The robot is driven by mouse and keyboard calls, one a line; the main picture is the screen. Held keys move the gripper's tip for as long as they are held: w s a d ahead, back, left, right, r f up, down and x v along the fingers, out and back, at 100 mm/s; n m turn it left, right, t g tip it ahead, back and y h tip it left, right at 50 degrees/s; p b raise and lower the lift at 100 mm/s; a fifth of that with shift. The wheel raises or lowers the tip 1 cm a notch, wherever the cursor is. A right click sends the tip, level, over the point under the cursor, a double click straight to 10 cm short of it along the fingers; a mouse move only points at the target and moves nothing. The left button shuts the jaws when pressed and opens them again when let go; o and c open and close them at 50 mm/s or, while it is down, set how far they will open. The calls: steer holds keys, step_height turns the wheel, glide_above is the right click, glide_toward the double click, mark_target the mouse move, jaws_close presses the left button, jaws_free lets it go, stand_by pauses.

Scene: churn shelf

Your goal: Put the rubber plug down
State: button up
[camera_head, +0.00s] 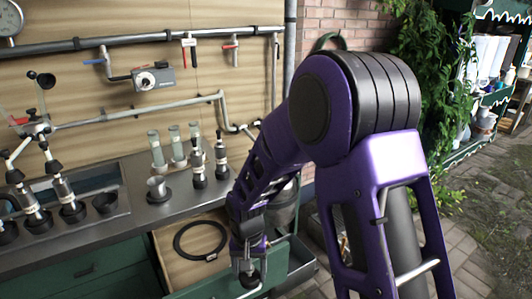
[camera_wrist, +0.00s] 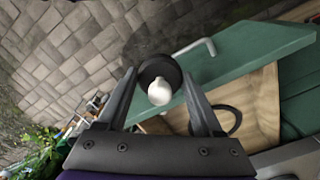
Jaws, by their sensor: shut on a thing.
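The rubber plug (camera_wrist: 160,68) is a round black piece with a pale, rounded knob facing the wrist camera. My gripper (camera_wrist: 160,78) is shut on it, with a finger on each side. In the head view the plug (camera_head: 249,279) hangs under my gripper (camera_head: 249,267), close to the green front of an open drawer (camera_head: 290,262).
A black ring (camera_head: 181,238) lies on the drawer's wooden bottom. Pipes run along the wooden back wall. Paving lies right of the drawer.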

steer(key=w+d+n+b, duration=0.1)
steer(key=w+d, duration=0.1)
steer(key=d, duration=1.6)
steer(key=shift+w, duration=0.3)
